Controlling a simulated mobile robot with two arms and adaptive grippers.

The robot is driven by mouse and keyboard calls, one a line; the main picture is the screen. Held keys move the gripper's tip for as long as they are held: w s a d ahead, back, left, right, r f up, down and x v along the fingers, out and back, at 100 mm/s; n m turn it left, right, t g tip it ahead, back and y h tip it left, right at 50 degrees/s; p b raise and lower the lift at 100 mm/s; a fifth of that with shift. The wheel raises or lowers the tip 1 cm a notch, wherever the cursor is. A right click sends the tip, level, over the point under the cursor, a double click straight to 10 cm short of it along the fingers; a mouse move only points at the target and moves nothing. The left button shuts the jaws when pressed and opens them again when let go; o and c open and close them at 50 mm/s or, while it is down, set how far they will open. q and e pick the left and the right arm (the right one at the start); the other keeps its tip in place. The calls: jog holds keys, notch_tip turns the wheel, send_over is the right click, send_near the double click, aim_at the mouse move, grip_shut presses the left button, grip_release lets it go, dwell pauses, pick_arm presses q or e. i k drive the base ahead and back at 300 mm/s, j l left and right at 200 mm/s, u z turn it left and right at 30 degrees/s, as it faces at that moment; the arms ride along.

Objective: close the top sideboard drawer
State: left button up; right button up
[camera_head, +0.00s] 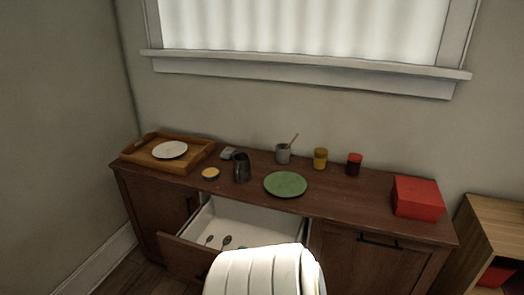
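The top sideboard drawer (246,222) is pulled open from the middle of the dark wooden sideboard (330,198). Its wooden front (184,256) stands out toward me, and its inside is white. Two dark spoons (226,240) lie in it at the left. A white rounded part of my own arm covers the drawer's right front portion. Neither gripper's fingers show in the head view, so I cannot see where they are relative to the drawer.
On top stand a wooden tray (196,160) with a white plate (170,150), a dark jug (241,168), a green plate (285,184), a grey cup (283,154), two jars (320,159) and a red box (418,198). A wooden shelf unit (490,222) stands close at the right.

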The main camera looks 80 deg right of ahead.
aim_at(187, 257)
jog(key=z, duration=2.2)
